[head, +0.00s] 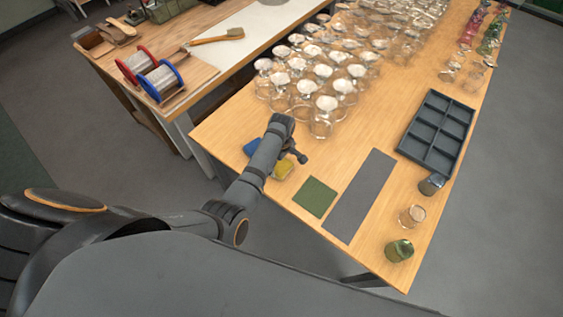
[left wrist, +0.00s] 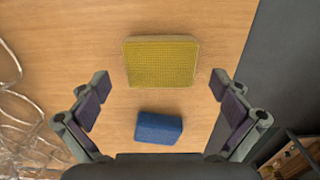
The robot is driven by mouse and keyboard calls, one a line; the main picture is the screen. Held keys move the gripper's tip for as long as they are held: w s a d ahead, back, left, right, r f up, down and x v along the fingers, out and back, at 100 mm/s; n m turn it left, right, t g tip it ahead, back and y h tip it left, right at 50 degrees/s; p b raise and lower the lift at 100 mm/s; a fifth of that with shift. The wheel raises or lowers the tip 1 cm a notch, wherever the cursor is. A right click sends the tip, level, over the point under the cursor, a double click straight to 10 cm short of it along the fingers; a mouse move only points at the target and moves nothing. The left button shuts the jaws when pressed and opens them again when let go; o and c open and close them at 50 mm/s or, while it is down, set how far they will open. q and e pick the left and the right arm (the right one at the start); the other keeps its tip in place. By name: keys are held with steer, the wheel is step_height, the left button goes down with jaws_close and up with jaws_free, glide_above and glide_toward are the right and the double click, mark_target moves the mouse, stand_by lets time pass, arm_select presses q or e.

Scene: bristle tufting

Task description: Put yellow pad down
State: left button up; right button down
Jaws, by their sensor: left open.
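The yellow pad (left wrist: 161,62) lies flat on the wooden table in the left wrist view, centred just beyond my open fingers. It also shows in the head view (head: 283,169), partly hidden by my left arm. My left gripper (left wrist: 163,95) is open and empty, with its two fingers spread to either side and nothing between the pads touching them. In the head view my left gripper (head: 296,155) hangs over the table's near left edge, beside the yellow pad. My right gripper is not in view.
A blue pad (left wrist: 159,128) lies close to the yellow one, and its edge shows in the head view (head: 251,147). A green mat (head: 315,197) and a grey mat (head: 360,195) lie to the right. Many upturned glasses (head: 326,104) stand behind. A dark compartment tray (head: 437,131) sits at right.

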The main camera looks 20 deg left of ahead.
mark_target(281, 166)
arm_select(q)
step_height(281, 166, up, 10)
steer(key=p, duration=0.7)
steer(key=shift+f, duration=0.15)
